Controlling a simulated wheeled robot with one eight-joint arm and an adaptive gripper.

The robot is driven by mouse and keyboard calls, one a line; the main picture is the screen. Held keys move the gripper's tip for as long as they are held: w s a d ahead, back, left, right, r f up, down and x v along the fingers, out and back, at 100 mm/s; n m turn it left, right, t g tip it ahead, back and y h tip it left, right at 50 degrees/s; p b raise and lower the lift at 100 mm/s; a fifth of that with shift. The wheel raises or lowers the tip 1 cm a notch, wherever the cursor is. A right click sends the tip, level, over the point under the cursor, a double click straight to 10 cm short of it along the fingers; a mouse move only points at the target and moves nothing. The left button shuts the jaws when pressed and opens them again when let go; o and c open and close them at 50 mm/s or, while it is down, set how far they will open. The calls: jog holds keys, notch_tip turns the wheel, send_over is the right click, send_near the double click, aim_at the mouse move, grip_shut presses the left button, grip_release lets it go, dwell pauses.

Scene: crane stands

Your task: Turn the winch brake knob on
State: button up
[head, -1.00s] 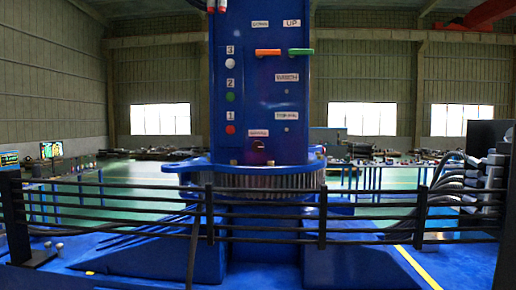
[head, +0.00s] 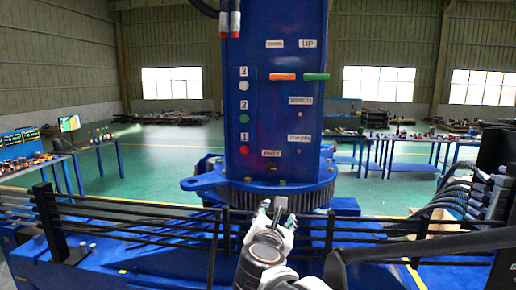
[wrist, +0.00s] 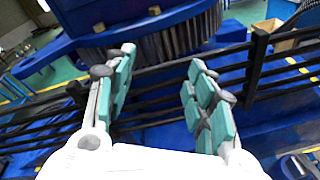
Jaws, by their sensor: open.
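The blue column (head: 275,60) carries a control panel in the head view. It has small labels, a white, a green and a red button on its left, and an orange and a green lever at the top. Small knobs (head: 301,114) sit under labels on the right, and a dark round one (head: 272,168) sits under the lowest label. The lettering is too small to tell surely which is the winch brake knob. My gripper (head: 276,208) is open and empty, below the panel in front of the toothed ring. In the wrist view my gripper (wrist: 160,88) shows its teal pads apart; no knob shows between them.
A black railing (head: 130,231) runs between me and the column, with my gripper near its top. The toothed ring (head: 318,197) circles the column base. Black hoses (head: 455,200) stand at the right. Work tables (head: 400,150) are behind on the green floor.

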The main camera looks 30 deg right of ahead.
aim_at(270, 168)
jog(key=w+a+r+n+t+p, duration=0.1)
jog(key=w+r+n+t+p, duration=0.15)
jog(key=r+n, duration=0.4)
jog(key=x, duration=0.9)
jog(key=p+x, duration=0.1)
jog(key=x, duration=0.4)
jog(key=shift+w+r, duration=0.15)
jog(key=shift+r, duration=0.15)
jog(key=c, duration=1)
